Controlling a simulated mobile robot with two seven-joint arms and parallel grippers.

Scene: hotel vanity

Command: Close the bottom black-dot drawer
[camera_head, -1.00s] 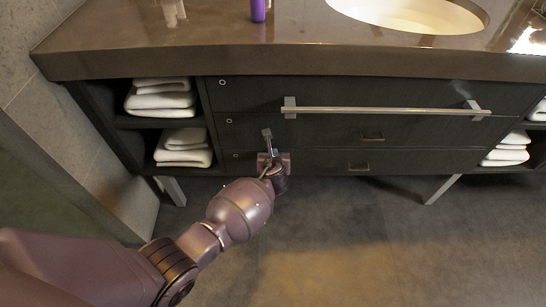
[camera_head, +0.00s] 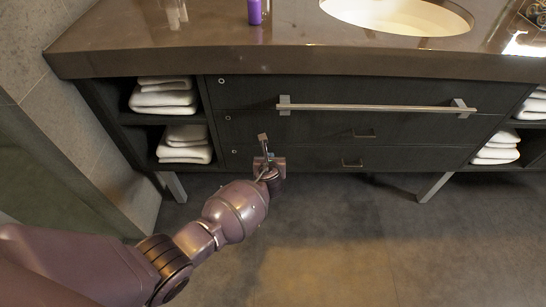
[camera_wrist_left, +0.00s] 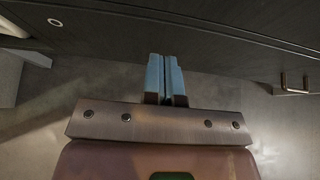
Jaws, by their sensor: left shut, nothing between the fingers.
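The bottom drawer (camera_head: 310,159) is a dark front low in the vanity, with a small round mark (camera_head: 235,151) at its left and a small handle (camera_head: 352,163) right of its middle. It looks roughly flush with the fronts above; a small gap cannot be told. My left gripper (camera_head: 264,147) is at the left part of this drawer front. In the left wrist view my left gripper (camera_wrist_left: 165,75) is shut and empty, its blue fingertips close to the dark front. Contact cannot be told. My right gripper is not in view.
Above are a middle drawer (camera_head: 300,128) and a top drawer (camera_head: 350,92) with a long bar handle (camera_head: 375,107). Open shelves with white towels (camera_head: 185,143) flank the drawers. Metal legs (camera_head: 435,187) stand below. The floor (camera_head: 340,235) in front is clear.

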